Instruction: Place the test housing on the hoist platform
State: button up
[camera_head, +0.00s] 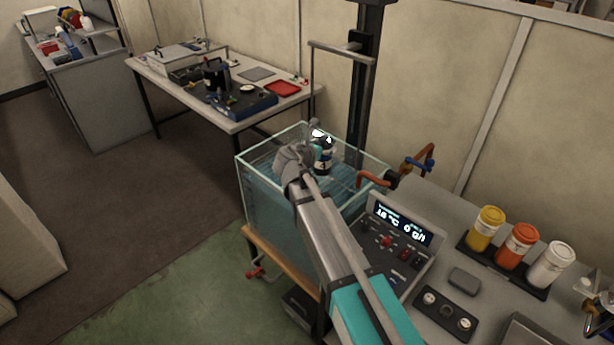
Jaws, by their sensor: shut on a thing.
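The test housing (324,165), a small dark cylinder with a white band and a dark mark on it, is over the glass water tank (247,190). My gripper (318,140) is at its upper end and shut on it; my wrist hides part of the grip. The housing looks about upright. The hoist has a dark upright column (364,95) behind the tank and a grey bracket (340,50) with a thin rod reaching down to the tank. The hoist platform cannot be clearly made out; I cannot tell whether the housing touches it.
A control box with a lit display (402,224) stands right of the tank. Orange pipes (372,179) with a blue valve handle sit at the tank's right rim. Yellow, orange and white jars (521,245) stand on the right bench. A work table (230,125) is behind left.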

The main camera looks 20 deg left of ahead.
jog(key=shift+w+a, duration=0.1)
jog(key=w+a+f+b, duration=0.9)
jog(key=shift+w, duration=0.15)
dwell(0.4)
jog(key=shift+f, duration=0.1)
jog(key=shift+w+a+f+b, duration=0.15)
jog(key=shift+f+b, duration=0.8)
jog(key=shift+b, duration=0.05)
jog(key=shift+w+a+f+b, duration=0.1)
jog(key=shift+w+f+b, duration=0.05)
jog(key=shift+f+b, duration=0.85)
jog(key=shift+f, duration=0.1)
jog(key=o, duration=1)
